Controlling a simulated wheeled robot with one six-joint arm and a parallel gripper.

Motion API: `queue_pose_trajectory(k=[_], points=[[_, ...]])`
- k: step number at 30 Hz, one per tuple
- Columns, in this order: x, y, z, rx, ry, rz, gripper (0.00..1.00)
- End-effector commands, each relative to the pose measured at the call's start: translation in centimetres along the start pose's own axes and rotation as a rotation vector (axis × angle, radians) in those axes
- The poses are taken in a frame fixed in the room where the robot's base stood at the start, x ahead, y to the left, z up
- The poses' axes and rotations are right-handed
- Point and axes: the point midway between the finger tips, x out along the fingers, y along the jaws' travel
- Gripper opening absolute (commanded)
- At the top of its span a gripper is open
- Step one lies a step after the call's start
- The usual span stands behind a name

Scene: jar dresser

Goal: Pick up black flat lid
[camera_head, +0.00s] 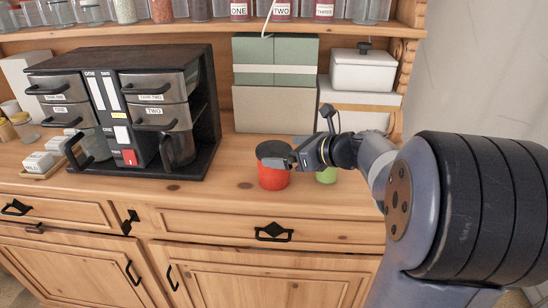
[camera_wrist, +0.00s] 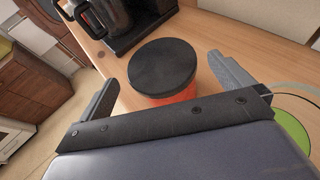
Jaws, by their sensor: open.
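The black flat lid (camera_head: 272,149) sits on top of a red jar (camera_head: 273,179) on the wooden dresser top. In the wrist view the lid (camera_wrist: 162,66) is a round dark disc, with a strip of the red jar (camera_wrist: 180,96) below it. My gripper (camera_head: 290,162) is at the right side of the lid in the head view. In the wrist view its two fingers (camera_wrist: 163,85) are spread, one on each side of the lid, with gaps showing. The gripper is open and holds nothing. How high the fingertips are against the lid is hard to tell.
A green jar (camera_head: 327,174) stands to the right, partly behind my arm. A black coffee machine (camera_head: 212,120) with handled containers stands at the left. Stacked green and beige boxes (camera_head: 275,108) and a white lidded box (camera_head: 363,72) are behind. The dresser's front edge (camera_head: 230,205) is close.

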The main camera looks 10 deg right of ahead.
Motion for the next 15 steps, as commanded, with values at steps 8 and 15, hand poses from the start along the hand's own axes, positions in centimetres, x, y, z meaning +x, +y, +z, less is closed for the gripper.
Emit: queue_pose_trajectory(k=[8,15], points=[[2.2,0.0,0.0,-0.001,0.001,0.000,1.00],[2.2,0.0,0.0,-0.001,0.001,-0.001,0.93]])
